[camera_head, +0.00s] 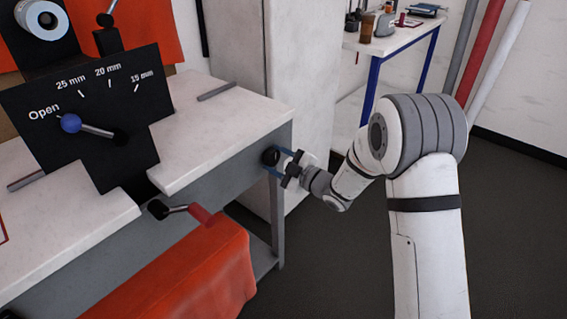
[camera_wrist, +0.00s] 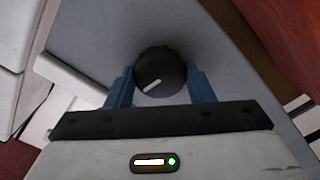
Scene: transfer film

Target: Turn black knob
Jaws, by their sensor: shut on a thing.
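The black knob (camera_head: 270,156) is on the grey front panel of the workbench, near its right end. In the wrist view the knob (camera_wrist: 160,72) is round, with a white pointer mark slanting toward the lower left. My gripper (camera_head: 277,161) reaches it from the right. Its blue fingers (camera_wrist: 160,88) sit on the left and right sides of the knob, shut on it. The finger tips' contact is partly hidden behind the knob's edge.
A black panel (camera_head: 80,110) marked Open, 25 mm, 20 mm and 15 mm carries a blue-ball lever (camera_head: 71,123). A red-handled crank (camera_head: 205,215) juts from the bench front above an orange cover (camera_head: 190,280). A white cabinet (camera_head: 305,75) stands behind the bench. Dark floor is open at right.

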